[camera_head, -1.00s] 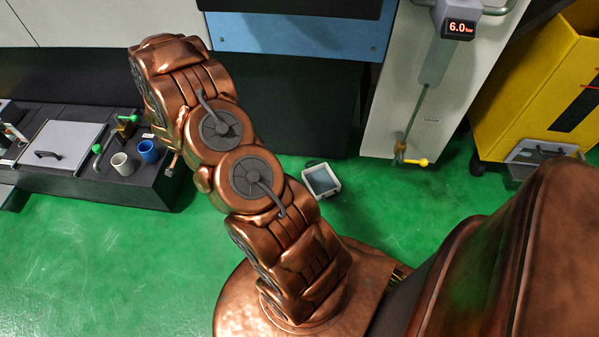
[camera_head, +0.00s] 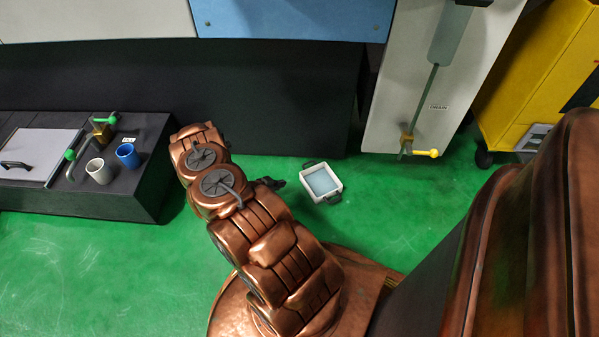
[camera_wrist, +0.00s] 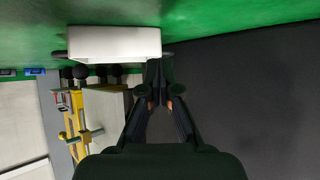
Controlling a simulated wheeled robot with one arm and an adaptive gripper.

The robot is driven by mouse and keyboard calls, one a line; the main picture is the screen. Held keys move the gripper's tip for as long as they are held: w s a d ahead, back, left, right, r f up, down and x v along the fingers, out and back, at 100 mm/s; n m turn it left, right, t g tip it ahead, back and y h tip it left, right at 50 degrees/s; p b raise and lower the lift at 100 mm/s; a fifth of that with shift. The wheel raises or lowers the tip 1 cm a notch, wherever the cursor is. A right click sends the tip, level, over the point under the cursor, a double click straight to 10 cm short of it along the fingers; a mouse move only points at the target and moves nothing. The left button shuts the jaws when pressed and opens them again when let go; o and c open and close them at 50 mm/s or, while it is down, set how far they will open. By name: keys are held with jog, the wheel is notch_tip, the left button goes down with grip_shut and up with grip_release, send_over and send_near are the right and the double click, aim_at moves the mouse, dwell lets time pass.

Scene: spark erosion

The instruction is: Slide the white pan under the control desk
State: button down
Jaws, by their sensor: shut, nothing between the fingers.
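The white pan (camera_head: 322,181) is a small open square tray with a blue-grey inside and a dark handle on each of two opposite sides. It sits on the green floor right of my arm. My gripper (camera_head: 279,184) is shut and empty, low and just left of the pan in the head view. In the wrist view the fingertips (camera_wrist: 154,78) point towards the right end of the pan (camera_wrist: 115,44), near its handle; I cannot tell whether they touch. The blue panel (camera_head: 290,18) above a dark base (camera_head: 285,95) may be the control desk; its underside is not clear.
A dark low bench (camera_head: 120,185) at left carries a white mug (camera_head: 98,171), a blue mug (camera_head: 127,155) and green-handled fittings. A drain valve with a yellow handle (camera_head: 427,153) hangs right of the pan. A yellow cabinet (camera_head: 535,75) stands at right. Green floor around the pan is clear.

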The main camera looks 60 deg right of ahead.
jog(key=shift+s+d+f, duration=0.15)
jog(key=shift+s+d, duration=0.3)
jog(key=shift+d, duration=0.05)
jog(key=s+d+b, duration=0.1)
jog(key=d, duration=0.2)
jog(key=s+d+b, duration=0.1)
jog(key=d+b, duration=0.1)
jog(key=d, duration=0.2)
jog(key=s+d+f+b, duration=0.1)
jog(key=d, duration=0.2)
jog(key=shift+s+d+b, duration=0.1)
jog(key=shift+d+b, duration=0.3)
jog(key=shift+f, duration=0.15)
